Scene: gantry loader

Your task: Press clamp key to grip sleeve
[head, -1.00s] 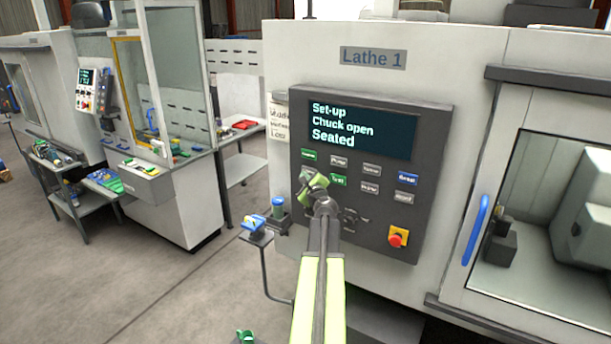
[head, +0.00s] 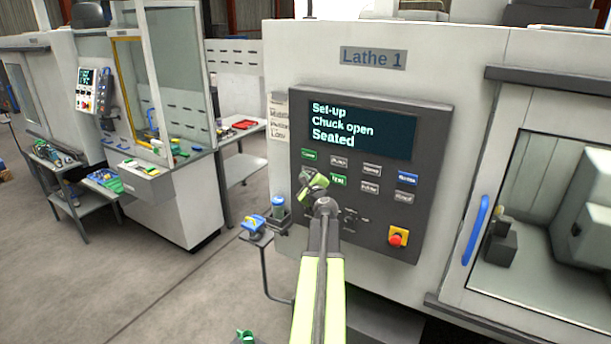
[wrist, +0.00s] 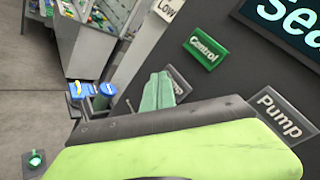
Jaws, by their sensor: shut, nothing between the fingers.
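The control panel (head: 432,165) of Lathe 1 carries rows of keys under a screen (head: 362,131) reading "Set-up, Chuck open, Seated". My gripper (head: 311,186) is shut and empty in front of the left part of the second key row. In the wrist view its green fingers (wrist: 157,91) point at a grey key (wrist: 180,83) whose label ends in "p"; the rest is hidden behind them. I cannot tell whether the tips touch the key or whether it is the clamp key. The sleeve cannot be made out.
A red stop button (head: 397,237) sits low on the panel.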

